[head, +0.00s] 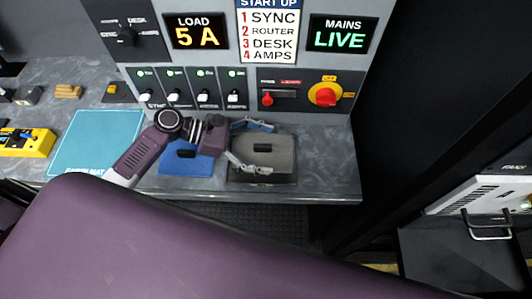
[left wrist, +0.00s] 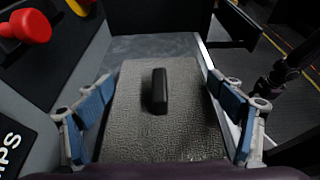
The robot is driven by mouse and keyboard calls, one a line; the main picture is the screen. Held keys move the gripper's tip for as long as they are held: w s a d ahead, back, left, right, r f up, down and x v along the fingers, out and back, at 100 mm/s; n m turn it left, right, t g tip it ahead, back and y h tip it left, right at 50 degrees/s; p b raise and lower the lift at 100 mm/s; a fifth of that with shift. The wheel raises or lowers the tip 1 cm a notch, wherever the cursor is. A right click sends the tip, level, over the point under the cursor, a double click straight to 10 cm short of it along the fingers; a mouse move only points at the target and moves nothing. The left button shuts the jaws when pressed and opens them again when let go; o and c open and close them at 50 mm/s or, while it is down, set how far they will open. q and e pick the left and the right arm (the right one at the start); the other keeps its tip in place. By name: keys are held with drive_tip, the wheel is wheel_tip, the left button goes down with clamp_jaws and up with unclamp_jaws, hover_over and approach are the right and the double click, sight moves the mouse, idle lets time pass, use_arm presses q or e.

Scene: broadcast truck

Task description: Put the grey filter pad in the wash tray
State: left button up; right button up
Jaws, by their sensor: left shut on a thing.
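The grey filter pad (head: 278,150) is a flat, textured square with a black grip bar on top. It is at the counter's front edge in the head view and fills the middle of the left wrist view (left wrist: 185,125). My left gripper (head: 257,147) is shut on it, with a blue-padded finger at each of two opposite sides. A dark edge shows just under the pad's front; I cannot tell whether the pad rests on it or hangs above. I cannot make out a wash tray for certain. My right gripper is not in view.
A blue pad (head: 186,161) with a black grip lies just left of the grey pad. A teal mat (head: 98,140) and a yellow device (head: 27,143) are further left. A switch panel (head: 270,90) rises behind. A white unit with a handle (head: 485,200) stands at right.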

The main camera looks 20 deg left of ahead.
sight(266, 155)
use_arm(q)
wheel_tip(266, 155, down, 4)
drive_tip(key=shift+r, duration=0.15)
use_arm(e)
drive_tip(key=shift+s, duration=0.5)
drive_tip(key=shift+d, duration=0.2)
use_arm(q)
drive_tip(key=o, duration=1)
drive_tip(key=shift+o, duration=0.2)
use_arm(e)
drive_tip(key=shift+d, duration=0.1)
use_arm(q)
drive_tip(key=b+v, duration=0.2)
drive_tip(key=v, duration=0.9)
drive_tip(key=shift+s+a, duration=0.1)
drive_tip(key=shift+s+a+r, duration=0.1)
drive_tip(key=shift+a+r, duration=0.05)
drive_tip(key=shift+a, duration=0.2)
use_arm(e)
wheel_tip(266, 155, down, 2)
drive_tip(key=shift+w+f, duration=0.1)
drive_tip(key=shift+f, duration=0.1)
